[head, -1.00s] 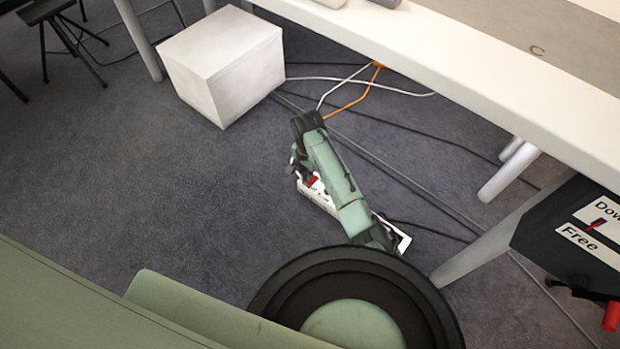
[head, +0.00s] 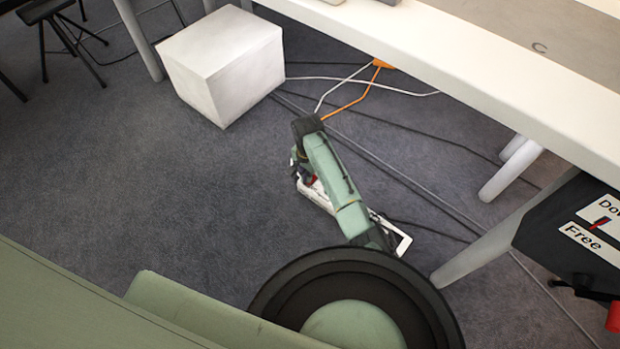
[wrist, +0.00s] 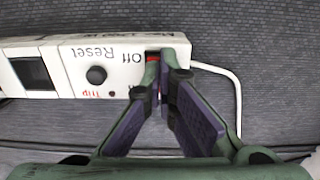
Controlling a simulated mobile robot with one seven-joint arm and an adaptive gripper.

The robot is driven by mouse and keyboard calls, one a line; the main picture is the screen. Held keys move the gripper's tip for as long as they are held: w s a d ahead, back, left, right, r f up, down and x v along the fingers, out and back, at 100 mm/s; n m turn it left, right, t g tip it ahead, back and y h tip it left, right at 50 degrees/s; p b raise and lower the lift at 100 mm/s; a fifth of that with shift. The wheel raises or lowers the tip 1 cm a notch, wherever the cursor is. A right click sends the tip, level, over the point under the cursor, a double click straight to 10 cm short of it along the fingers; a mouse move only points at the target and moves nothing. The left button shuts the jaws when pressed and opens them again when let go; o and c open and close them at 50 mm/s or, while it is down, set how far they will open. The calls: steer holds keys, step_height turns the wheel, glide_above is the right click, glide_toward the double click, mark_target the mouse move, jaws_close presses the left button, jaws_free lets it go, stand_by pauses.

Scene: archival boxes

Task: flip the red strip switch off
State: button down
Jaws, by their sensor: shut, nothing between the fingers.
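The white power strip (wrist: 70,75) lies on the carpet. In the wrist view it shows a black Reset button (wrist: 96,75), a small Trip light and the word Off. The red switch (wrist: 153,58) sits at its right end, mostly hidden by my fingers. My gripper (wrist: 160,70) is shut with nothing between the fingers, its tips right at the switch. I cannot tell whether they touch it or which way the switch is tilted. In the head view the strip (head: 402,241) is largely covered by my arm, with a little red showing near my gripper (head: 300,172).
A white box (head: 222,65) stands on the carpet beyond the strip. White and orange cables (head: 350,100) run across the floor. A white table (head: 530,85) with grey legs is at the right, above a dark panel labelled Free (head: 570,240).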

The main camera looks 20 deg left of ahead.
steer(key=shift+a+f+b, duration=0.1)
steer(key=shift+f+b, duration=0.8)
steer(key=shift+f, duration=0.6)
stand_by(0.3)
steer(key=r+p, duration=0.1)
steer(key=p, duration=0.1)
steer(key=r+p, duration=0.1)
steer(key=shift+s+r+p, duration=0.25)
steer(key=shift+r+p, duration=0.05)
steer(key=shift+p, duration=0.1)
steer(key=r+p, duration=0.4)
steer(key=p, duration=0.1)
steer(key=shift+w+r, duration=0.25)
steer(key=shift+r, duration=0.1)
